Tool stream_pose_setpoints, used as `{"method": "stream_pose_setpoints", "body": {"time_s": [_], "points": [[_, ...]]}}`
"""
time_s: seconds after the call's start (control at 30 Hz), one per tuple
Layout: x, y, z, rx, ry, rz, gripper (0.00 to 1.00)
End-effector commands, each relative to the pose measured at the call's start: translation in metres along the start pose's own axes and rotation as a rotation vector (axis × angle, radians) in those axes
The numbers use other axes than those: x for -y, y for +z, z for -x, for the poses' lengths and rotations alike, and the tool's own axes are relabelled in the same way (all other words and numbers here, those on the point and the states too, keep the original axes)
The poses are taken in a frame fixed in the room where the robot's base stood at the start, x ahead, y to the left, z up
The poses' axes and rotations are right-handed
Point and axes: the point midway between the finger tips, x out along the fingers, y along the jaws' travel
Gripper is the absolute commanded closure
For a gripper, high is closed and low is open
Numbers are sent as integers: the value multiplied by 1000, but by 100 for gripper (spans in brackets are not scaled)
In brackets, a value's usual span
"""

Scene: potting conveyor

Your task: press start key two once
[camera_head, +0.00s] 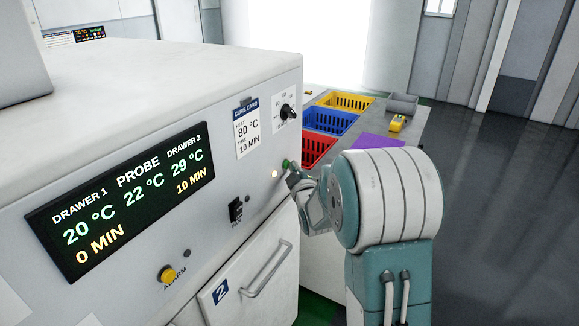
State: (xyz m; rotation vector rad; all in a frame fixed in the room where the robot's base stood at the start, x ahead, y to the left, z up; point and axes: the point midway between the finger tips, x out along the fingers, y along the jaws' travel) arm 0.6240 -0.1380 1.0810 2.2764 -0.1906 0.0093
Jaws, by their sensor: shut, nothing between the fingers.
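A small green button (285,163), likely start key two, sits on the white cabinet's front near its right edge, above drawer 2. Its label cannot be read. My gripper (293,172) is shut and empty, its tip at or very near the green button. The wrist hides much of the gripper, and I cannot tell whether it touches or presses the button. A small lit yellowish lamp (275,174) is just left of the button. The display (125,195) reads drawer 1 at 20 °C and 0 MIN, probe 22 °C, drawer 2 at 29 °C and 10 MIN.
The cabinet also has a dark switch (236,210), a rotary knob (288,111), a yellow alarm button (167,274) and a drawer handle (268,270). Yellow (347,101), blue (328,120) and red (318,149) baskets stand behind. Open floor lies to the right.

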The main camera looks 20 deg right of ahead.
Motion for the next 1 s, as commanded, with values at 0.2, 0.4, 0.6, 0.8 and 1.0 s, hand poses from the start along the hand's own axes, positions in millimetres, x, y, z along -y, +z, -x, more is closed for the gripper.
{"method": "stream_pose_setpoints", "body": {"time_s": [0.2,0.4,0.6,0.8,1.0], "points": [[-3,2,4,0,1,0,100],[-8,7,11,1,1,0,100],[-9,8,12,-1,0,0,100],[-11,10,14,0,1,0,100],[-20,18,26,1,2,0,100]]}}
